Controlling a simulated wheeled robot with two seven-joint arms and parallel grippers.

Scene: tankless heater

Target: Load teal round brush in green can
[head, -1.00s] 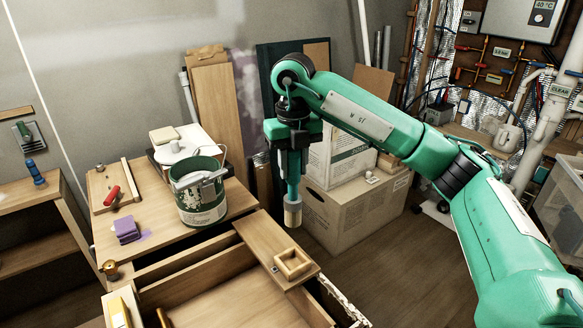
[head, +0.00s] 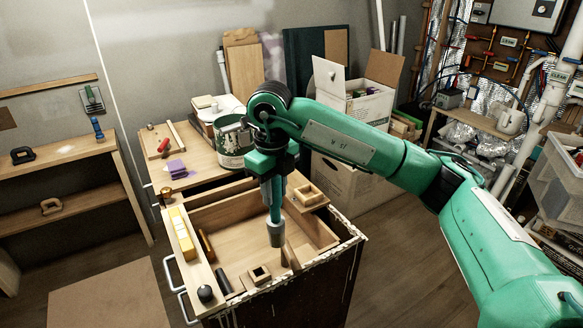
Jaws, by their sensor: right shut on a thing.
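The green can (head: 229,150) stands open on the wooden top at the back left. My right arm covers part of its right side. My right gripper (head: 270,172) is shut on the teal round brush (head: 275,232), which hangs upright with its handle up and its thick end down. The brush shows in front of the open drawer, to the right of the can and lower in the picture, apart from it. I cannot tell the exact height of its tip. My left gripper is not in view.
An open drawer box (head: 235,243) holds small wooden pieces and a yellow level (head: 183,234) lies along its left edge. A purple sponge (head: 176,170) and a red-handled tool (head: 163,145) lie left of the can. Cardboard boxes (head: 350,187) stand behind my arm.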

